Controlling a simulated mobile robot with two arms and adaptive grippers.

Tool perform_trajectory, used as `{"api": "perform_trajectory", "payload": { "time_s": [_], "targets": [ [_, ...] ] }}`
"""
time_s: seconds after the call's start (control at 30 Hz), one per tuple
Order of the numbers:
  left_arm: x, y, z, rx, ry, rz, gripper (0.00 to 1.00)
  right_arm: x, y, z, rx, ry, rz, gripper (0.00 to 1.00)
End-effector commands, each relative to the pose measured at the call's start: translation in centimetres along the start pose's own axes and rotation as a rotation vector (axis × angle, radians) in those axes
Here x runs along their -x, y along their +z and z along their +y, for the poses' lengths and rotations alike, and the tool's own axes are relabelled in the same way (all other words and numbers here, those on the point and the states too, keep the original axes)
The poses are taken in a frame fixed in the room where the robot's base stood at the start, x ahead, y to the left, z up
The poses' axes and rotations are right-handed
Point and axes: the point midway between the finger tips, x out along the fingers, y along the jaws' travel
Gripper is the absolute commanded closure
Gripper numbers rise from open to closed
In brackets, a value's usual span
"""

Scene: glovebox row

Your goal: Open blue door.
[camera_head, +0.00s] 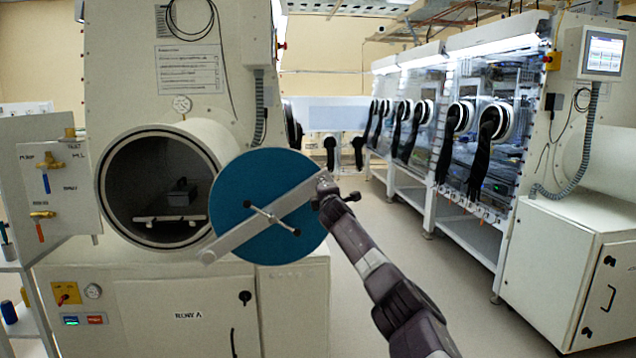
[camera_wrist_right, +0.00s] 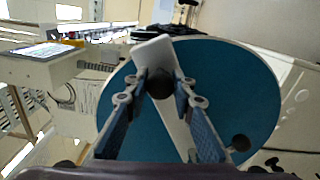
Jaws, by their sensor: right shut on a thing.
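The round blue door (camera_head: 243,185) stands swung aside to the right of its round chamber opening (camera_head: 157,190), whose dark inside shows a tray. A pale diagonal bar (camera_head: 300,195) crosses the door, with a small spoked handle (camera_head: 271,217) at its middle. My right gripper (camera_head: 325,186) is at the bar's upper right end. In the right wrist view the blue door (camera_wrist_right: 240,95) fills the middle. There the fingers of my right gripper (camera_wrist_right: 160,88) are closed around a dark knob (camera_wrist_right: 159,83) at the bar's end. My left gripper is not in view.
A valve panel (camera_head: 60,190) stands left of the opening. A white cabinet (camera_head: 185,310) is below it. On the right stand a row of gloveboxes with black gloves (camera_head: 487,150) and a white cabinet (camera_head: 570,270). The floor (camera_head: 440,290) between is clear.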

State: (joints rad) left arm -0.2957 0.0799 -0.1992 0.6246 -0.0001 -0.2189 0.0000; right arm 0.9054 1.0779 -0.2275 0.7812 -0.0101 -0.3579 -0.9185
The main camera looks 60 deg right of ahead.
Motion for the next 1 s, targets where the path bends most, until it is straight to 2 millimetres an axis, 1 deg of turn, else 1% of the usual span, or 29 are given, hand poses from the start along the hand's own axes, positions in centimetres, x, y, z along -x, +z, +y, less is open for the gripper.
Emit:
{"api": "perform_trajectory", "payload": {
  "time_s": [0.03, 0.2, 0.73, 0.77, 0.9, 1.0],
  "targets": [
    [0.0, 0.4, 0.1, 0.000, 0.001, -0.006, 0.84, -0.2, 0.0, -0.5, -0.010, -0.004, 0.000, 1.00],
    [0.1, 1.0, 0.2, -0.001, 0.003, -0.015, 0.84, -0.7, 0.2, -1.2, -0.026, -0.003, 0.001, 1.00],
    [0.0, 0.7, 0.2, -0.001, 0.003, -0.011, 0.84, -0.9, 0.2, -1.6, -0.031, -0.003, 0.003, 1.00],
    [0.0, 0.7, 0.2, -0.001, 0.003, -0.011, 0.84, -0.9, 0.2, -1.6, -0.031, -0.003, 0.003, 0.76],
    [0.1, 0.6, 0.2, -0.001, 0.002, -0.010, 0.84, -0.9, 0.2, -1.5, -0.031, -0.002, 0.002, 0.60],
    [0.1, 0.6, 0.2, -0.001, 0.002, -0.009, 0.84, -0.9, 0.3, -1.5, -0.031, -0.002, 0.002, 0.59]
  ]
}}
